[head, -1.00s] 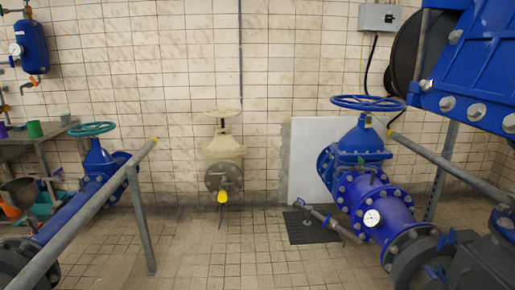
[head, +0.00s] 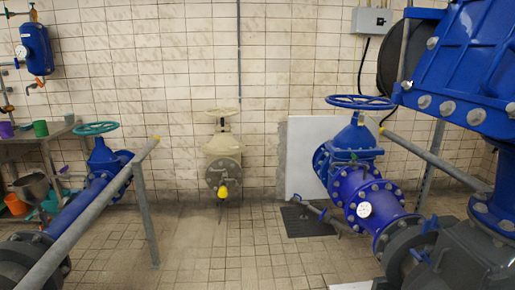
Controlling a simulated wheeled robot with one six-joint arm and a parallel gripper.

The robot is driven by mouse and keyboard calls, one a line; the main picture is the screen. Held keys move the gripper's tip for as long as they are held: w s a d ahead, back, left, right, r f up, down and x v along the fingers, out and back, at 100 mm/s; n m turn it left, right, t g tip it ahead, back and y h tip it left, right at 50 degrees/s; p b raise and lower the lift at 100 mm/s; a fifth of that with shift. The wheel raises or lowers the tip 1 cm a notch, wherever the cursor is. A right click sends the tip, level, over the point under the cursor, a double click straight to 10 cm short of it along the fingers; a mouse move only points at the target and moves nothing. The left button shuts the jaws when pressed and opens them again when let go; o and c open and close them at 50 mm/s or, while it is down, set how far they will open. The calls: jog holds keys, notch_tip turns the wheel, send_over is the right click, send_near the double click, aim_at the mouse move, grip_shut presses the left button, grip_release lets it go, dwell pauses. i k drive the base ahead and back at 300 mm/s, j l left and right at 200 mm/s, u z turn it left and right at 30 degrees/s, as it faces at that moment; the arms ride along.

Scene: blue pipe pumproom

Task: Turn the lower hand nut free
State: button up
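My gripper is not in view. No part that I can clearly make out as the lower hand nut shows. A beige valve (head: 223,146) with a handwheel on top stands against the back wall in the middle. Its round grey flange (head: 224,174) faces me, with small fittings on it too small to tell apart. A yellow knob-like part (head: 223,192) sits low on the flange.
A grey railing (head: 101,204) with a post crosses the left front. Another rail (head: 436,160) runs at the right, below big blue machinery (head: 470,60). A dark floor grate (head: 308,222) lies by the blue valve. The tiled floor (head: 222,245) in the middle is clear.

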aim_at(425, 254)
jog(key=i+l, duration=0.15)
jog(key=i, duration=0.35)
jog(key=i+l, duration=0.2)
jog(key=i, duration=0.3)
